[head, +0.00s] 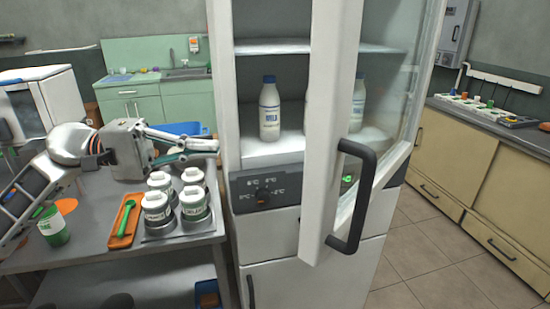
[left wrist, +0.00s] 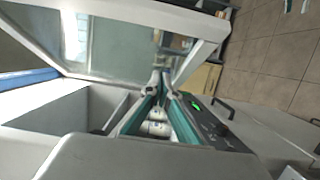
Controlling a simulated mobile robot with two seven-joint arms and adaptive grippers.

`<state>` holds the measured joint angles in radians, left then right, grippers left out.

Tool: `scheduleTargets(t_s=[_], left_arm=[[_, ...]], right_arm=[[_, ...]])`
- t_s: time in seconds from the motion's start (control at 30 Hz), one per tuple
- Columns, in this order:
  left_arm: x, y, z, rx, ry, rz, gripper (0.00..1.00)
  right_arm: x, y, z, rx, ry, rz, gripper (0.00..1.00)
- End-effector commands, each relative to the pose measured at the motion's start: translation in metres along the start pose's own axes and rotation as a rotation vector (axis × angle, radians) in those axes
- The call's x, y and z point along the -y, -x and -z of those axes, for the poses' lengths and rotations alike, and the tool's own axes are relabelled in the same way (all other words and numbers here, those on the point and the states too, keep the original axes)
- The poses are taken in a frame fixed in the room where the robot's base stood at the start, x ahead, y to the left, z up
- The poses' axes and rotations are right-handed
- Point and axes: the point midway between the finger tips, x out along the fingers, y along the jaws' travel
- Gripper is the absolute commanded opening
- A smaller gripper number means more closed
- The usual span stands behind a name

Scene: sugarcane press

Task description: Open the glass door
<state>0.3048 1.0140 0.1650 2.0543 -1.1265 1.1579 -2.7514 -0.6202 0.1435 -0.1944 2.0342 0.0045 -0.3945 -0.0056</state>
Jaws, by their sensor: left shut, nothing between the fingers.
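The glass door (head: 335,130) of the white fridge (head: 222,130) stands open in the head view, swung out toward me, with its black handle (head: 355,195) on the near edge. Its glass pane (left wrist: 120,45) shows at the upper left of the left wrist view. My left gripper (head: 212,148) is shut and empty, left of the fridge front and above the white jars. It is apart from the handle. Its fingertips (left wrist: 161,80) also show in the left wrist view. My right gripper is in neither view.
Milk bottles (head: 270,108) stand on the fridge shelf. White jars (head: 157,207) sit in a metal holder on the grey table (head: 95,235), beside an orange tray (head: 125,222) with a green spoon. Beige cabinets (head: 450,160) stand at right; the floor (head: 425,250) before them is clear.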

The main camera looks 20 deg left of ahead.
Motion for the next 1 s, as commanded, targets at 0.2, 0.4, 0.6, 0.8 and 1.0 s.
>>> scheduleTargets(t_s=[0.2,0.4,0.6,0.8,1.0], left_arm=[[-0.007,-0.028,-0.002,0.003,-0.005,-0.006,0.00],[-0.008,-0.065,-0.002,0.004,-0.004,-0.007,0.00],[-0.007,-0.101,-0.005,0.004,0.000,-0.006,0.00],[-0.004,-0.117,-0.023,0.002,0.002,-0.005,0.00],[-0.002,-0.124,-0.029,0.001,0.002,-0.006,0.00]], right_arm=[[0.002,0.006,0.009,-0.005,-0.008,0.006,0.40],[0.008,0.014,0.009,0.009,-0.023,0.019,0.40],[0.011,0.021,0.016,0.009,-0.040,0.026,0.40],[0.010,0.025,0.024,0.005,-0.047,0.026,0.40],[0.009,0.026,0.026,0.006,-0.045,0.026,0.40]])
